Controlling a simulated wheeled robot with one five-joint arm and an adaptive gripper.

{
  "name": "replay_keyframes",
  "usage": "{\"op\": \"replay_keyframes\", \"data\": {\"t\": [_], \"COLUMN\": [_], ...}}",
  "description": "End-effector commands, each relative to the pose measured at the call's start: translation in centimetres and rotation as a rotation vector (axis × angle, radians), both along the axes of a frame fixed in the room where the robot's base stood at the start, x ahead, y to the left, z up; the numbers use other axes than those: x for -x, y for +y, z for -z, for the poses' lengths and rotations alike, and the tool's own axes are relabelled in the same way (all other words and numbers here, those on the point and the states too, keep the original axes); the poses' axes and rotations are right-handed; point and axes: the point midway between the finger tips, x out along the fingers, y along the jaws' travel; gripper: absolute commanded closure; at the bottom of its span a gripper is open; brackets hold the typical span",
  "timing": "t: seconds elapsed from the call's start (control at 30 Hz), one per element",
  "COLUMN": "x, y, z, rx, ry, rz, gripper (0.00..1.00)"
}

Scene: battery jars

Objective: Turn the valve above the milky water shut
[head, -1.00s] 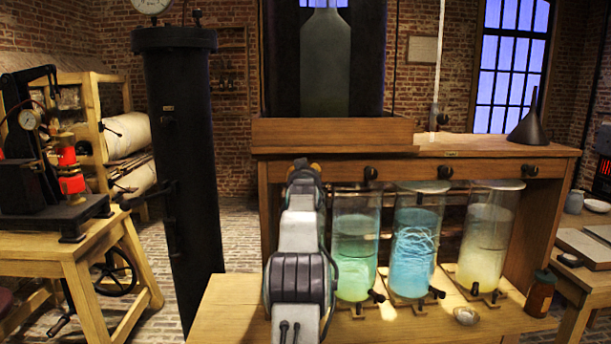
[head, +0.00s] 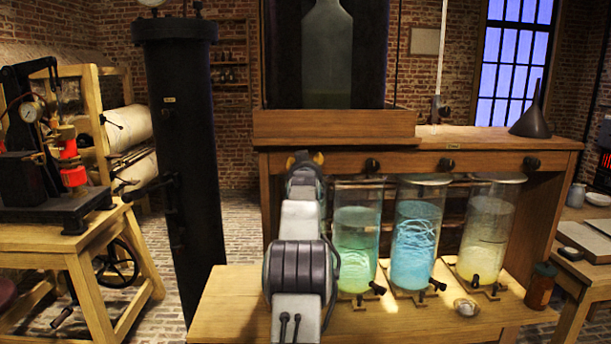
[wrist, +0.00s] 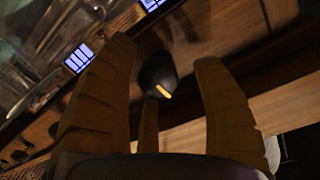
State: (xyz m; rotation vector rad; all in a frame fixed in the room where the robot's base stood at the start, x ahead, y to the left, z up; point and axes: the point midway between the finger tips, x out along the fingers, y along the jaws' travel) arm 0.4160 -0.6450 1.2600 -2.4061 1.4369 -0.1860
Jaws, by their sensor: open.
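My gripper (head: 305,158) is open at the wooden bench's front board, seen from behind my arm. In the wrist view a black valve knob (wrist: 158,72) with a yellow-orange mark lies between and beyond the open fingers of my gripper (wrist: 172,75); I cannot tell whether they touch it. In the head view my arm hides this knob and what stands below it. Other black knobs show on the board: above the green jar (head: 372,165), above the blue jar (head: 447,164) and above the pale yellow jar (head: 531,163). No clearly milky water is visible.
Glass jars with green (head: 356,250), blue (head: 413,250) and pale yellow (head: 484,240) water stand on the lower wooden table (head: 400,325), with small black taps in front. A brown bottle (head: 541,287) and small dish (head: 466,307) are at right. A black column (head: 185,130) stands at left.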

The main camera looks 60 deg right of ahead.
Motion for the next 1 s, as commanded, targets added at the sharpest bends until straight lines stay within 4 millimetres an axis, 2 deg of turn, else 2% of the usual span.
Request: {"op": "replay_keyframes", "data": {"t": [0.7, 1.0], "x": [3.8, 4.9], "y": [6.9, 9.0], "z": [-0.5, -0.7], "rx": [0.001, 0.003], "ry": [-0.001, -0.002], "rz": [-0.001, 0.0], "gripper": [0.39, 0.39]}}
